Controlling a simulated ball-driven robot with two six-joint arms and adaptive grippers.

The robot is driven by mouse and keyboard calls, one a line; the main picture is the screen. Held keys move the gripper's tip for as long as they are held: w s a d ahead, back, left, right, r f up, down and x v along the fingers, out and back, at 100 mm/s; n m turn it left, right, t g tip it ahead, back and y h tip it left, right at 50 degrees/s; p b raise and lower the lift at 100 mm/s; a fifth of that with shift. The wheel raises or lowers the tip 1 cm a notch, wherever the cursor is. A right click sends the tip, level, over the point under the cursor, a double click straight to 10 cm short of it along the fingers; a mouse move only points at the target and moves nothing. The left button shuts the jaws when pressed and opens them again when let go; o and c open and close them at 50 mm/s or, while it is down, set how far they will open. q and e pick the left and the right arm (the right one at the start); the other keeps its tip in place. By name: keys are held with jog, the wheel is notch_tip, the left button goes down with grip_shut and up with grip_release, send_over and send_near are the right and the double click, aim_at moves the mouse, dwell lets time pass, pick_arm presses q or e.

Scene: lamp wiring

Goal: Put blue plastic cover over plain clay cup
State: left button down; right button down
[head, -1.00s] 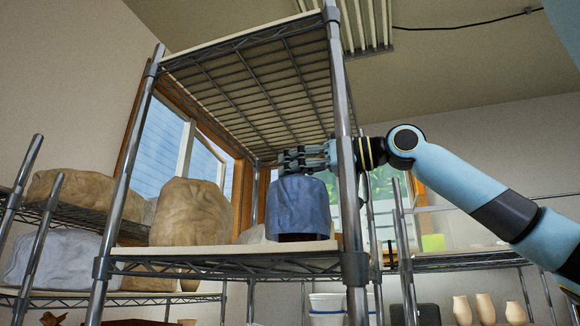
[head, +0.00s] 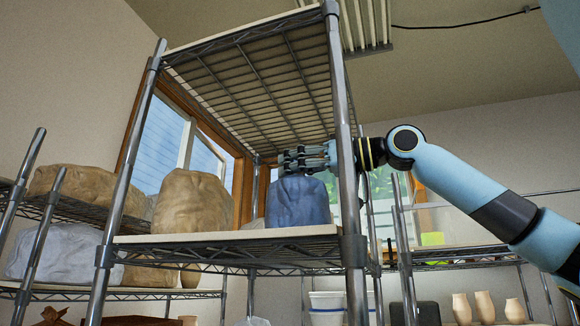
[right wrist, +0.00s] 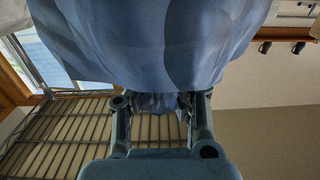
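The blue plastic cover (head: 297,202) is a crumpled blue hood on the middle shelf of the wire rack in the head view. It also fills the top of the right wrist view (right wrist: 150,45). My right gripper (head: 305,158) reaches in past the rack's post and lies level at the cover's top. In the right wrist view its two fingers (right wrist: 160,110) stand on either side of the cover's gathered tip and seem closed on it. The plain clay cup is not visible; the cover and the shelf's front edge hide what is beneath. My left gripper is not in view.
The rack's front post (head: 345,150) stands close beside my right wrist. The upper shelf (head: 250,80) is overhead. A wrapped tan bundle (head: 193,203) sits left of the cover, with a gap between them. Several clay vases (head: 484,306) stand low at the right.

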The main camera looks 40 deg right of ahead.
jog(key=shift+f, duration=0.1)
jog(key=c, duration=1.3)
grip_release()
jog(key=shift+o, duration=0.2)
jog(key=shift+r, duration=0.75)
notch_tip(320, 180, up, 8)
jog(key=shift+r, duration=0.25)
